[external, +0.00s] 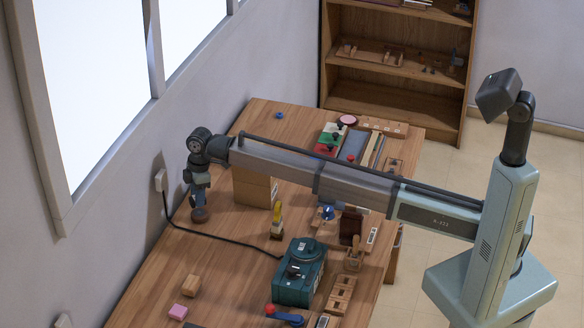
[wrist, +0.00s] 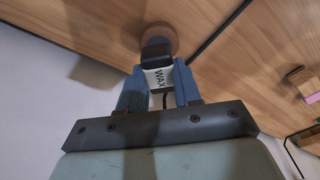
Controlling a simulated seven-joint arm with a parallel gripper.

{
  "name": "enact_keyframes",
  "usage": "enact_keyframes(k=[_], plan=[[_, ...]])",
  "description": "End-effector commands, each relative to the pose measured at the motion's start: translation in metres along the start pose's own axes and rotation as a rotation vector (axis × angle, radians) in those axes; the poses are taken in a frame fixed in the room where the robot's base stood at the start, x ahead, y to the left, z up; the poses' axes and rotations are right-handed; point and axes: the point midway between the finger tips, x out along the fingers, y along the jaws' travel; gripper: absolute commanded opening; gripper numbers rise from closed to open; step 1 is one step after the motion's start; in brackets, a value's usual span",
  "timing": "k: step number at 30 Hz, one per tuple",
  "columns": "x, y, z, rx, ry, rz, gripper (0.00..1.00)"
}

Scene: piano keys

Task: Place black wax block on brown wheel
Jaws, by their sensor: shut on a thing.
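My gripper (external: 198,190) points down over the left edge of the table, near the wall. In the wrist view, my gripper (wrist: 160,72) has its two blue fingers shut on the black wax block (wrist: 156,48), a dark block with a white band reading "WAX". The brown wheel (wrist: 161,32), a round brown disc, lies just beyond the block's dark end, which overlaps it in the picture. The wheel also shows below my gripper in the external view (external: 200,216). I cannot tell whether the block touches the wheel.
A black cable (external: 215,238) runs across the table to a teal machine (external: 298,277). A wooden block (external: 191,285) and a pink block (external: 178,312) lie toward the front. The wall is close on the left.

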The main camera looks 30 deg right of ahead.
Motion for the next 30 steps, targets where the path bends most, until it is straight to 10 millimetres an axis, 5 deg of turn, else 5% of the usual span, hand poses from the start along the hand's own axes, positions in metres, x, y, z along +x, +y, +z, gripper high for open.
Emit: enact_keyframes(k=[9, 17, 18, 26, 30], plan=[[0.033, 0.000, 0.004, 0.000, -0.001, -0.001, 0.00], [0.037, 0.000, 0.005, 0.000, -0.001, -0.001, 0.00], [0.037, 0.000, 0.005, 0.000, -0.001, -0.001, 0.37], [0.036, 0.000, 0.005, 0.000, 0.000, 0.000, 0.62], [0.036, 0.000, 0.004, 0.000, 0.000, 0.000, 0.63]])
